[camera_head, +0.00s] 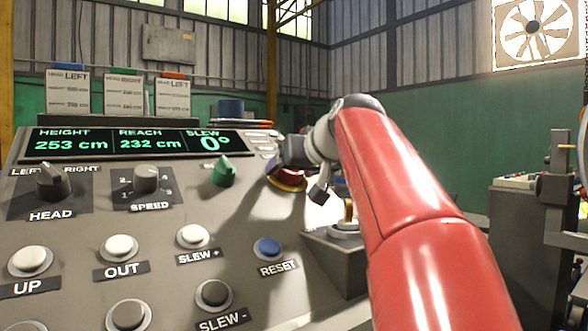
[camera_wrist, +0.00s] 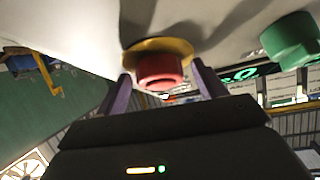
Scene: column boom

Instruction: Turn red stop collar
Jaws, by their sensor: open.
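The red stop collar (camera_wrist: 160,70) sits on a yellow ring (camera_wrist: 180,46) on the panel. In the wrist view it lies between the two purple fingers of my gripper (camera_wrist: 161,72). The fingers are open, one on each side, with gaps visible between them and the red part. Whether the fingertips reach fully around it, I cannot tell.
A display (camera_head: 130,142) reads height 253 cm, reach 232 cm, slew 0°. A grey box with a lever (camera_head: 335,255) stands right of the panel.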

